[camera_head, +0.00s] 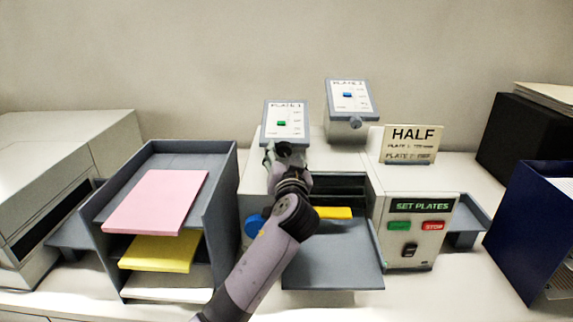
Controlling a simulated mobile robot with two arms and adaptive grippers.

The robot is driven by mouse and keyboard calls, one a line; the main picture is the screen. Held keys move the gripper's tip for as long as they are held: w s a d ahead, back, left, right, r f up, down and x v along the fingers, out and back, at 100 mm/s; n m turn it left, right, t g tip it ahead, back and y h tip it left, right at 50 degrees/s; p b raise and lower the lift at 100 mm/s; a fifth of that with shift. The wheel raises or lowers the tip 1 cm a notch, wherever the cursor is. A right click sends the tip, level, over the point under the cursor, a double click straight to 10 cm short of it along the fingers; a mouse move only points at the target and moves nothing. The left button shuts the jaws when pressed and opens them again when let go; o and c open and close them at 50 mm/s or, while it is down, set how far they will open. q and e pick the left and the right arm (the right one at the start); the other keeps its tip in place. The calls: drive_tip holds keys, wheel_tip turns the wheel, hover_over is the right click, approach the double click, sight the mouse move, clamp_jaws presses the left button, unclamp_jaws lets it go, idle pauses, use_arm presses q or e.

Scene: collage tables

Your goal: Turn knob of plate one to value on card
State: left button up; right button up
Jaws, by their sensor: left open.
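The plate one panel (285,118), grey-framed with a white scale and a green marker, stands on top of the machine at the centre. Its knob is hidden behind my left gripper (284,152), which is just below the panel. The gripper is open; whether its fingers touch the knob cannot be told. The plate two panel (349,95) stands to the right with a blue marker and a grey knob (355,123) below it. The cream card (411,144) reads "HALF" in large print, with smaller lines for plate 1 and plate 2 too blurred to read surely. My right gripper is out of view.
A control box (415,232) with "SET PLATES" and green and red buttons is right of the output tray (335,263). A grey shelf rack (225,185) with pink and yellow paper stands left. A blue binder (530,225) is far right.

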use_arm(q)
drive_tip(key=s+d, duration=0.1)
drive_tip(key=s, duration=1)
drive_tip(key=shift+s+d, duration=0.15)
drive_tip(key=shift+s, duration=0.15)
